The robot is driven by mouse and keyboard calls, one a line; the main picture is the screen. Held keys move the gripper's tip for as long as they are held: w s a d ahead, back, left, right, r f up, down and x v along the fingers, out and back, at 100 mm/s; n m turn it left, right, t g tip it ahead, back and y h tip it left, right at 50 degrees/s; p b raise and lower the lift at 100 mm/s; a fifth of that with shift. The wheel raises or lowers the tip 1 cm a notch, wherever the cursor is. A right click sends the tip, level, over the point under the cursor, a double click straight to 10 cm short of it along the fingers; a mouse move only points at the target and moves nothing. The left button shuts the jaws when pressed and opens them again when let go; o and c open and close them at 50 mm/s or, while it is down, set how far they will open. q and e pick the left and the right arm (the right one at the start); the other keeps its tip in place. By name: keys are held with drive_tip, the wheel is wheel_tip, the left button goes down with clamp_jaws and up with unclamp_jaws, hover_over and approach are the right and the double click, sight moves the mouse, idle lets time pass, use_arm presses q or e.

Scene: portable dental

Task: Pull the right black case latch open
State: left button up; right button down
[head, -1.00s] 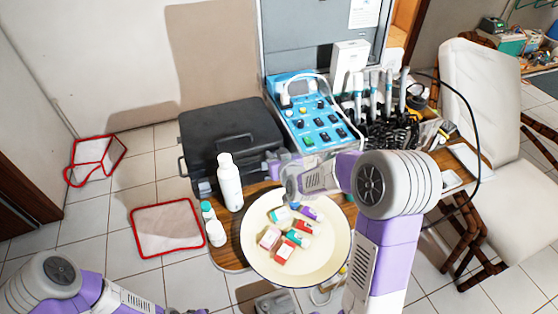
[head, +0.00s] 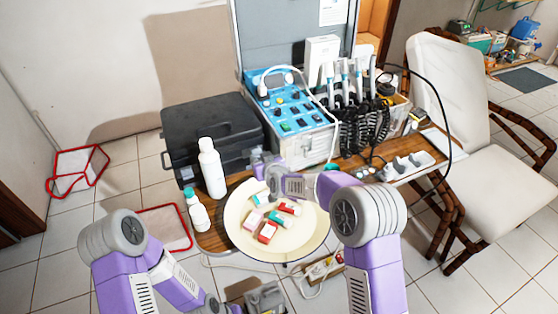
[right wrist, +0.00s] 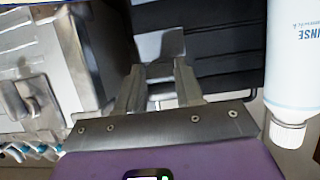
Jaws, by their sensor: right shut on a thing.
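The black case (head: 212,125) stands closed on the wooden table, behind the white bottle. My right gripper (head: 262,165) is at the right end of the case's front. In the right wrist view, its fingers (right wrist: 160,82) are shut on a small grey piece, the right latch (right wrist: 165,45), against the dark ribbed case wall (right wrist: 220,35). The fingers partly cover the latch, so how far it is swung cannot be told. My left arm shows at the lower left, but its gripper is not in view.
A cream bowl (head: 300,245) with several small boxes lies below my right forearm. The blue-panelled dental unit (head: 292,115) stands right of the case.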

drive_tip(key=shift+s+f, duration=0.2)
drive_tip(key=shift+f, duration=0.75)
drive_tip(key=shift+d, duration=0.15)
drive_tip(key=c, duration=1)
unclamp_jaws()
drive_tip(key=shift+w+f, duration=0.1)
drive_tip(key=shift+o, duration=1.2)
drive_tip(key=shift+w, duration=0.2)
drive_tip(key=shift+o, duration=0.2)
drive_tip(key=shift+r, duration=0.3)
drive_tip(key=shift+s+r, duration=0.2)
drive_tip(key=shift+s, duration=0.1)
drive_tip(key=p+v, duration=0.1)
drive_tip(key=v, duration=0.6)
drive_tip(key=shift+p, duration=0.3)
